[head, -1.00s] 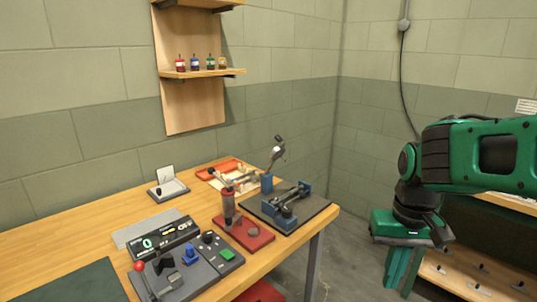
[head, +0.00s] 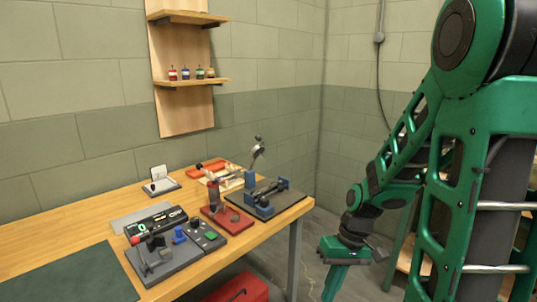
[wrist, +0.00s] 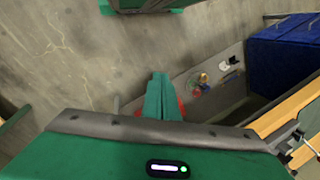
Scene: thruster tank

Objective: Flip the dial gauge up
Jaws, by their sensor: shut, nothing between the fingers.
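The dial gauge (head: 257,149) appears to be the round-headed piece on a tilted arm at the back right of the workbench. It stands by a dark plate (head: 288,204) that bears blue blocks (head: 264,203). The gauge face is too small to read. My gripper (head: 333,284) hangs over the floor, beyond the bench's right edge, fingers down and apart from the gauge. In the wrist view its green fingers (wrist: 161,96) are together, with nothing between them. The gauge does not show clearly there.
On the wooden workbench (head: 75,220) stand a red-based tool (head: 226,218), a control box (head: 160,262), a digital readout (head: 155,222) and a small white-faced stand (head: 160,180). A shelf (head: 190,82) holds small bottles. A red box (head: 238,289) is under the bench. A blue cabinet (wrist: 285,60) shows in the wrist view.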

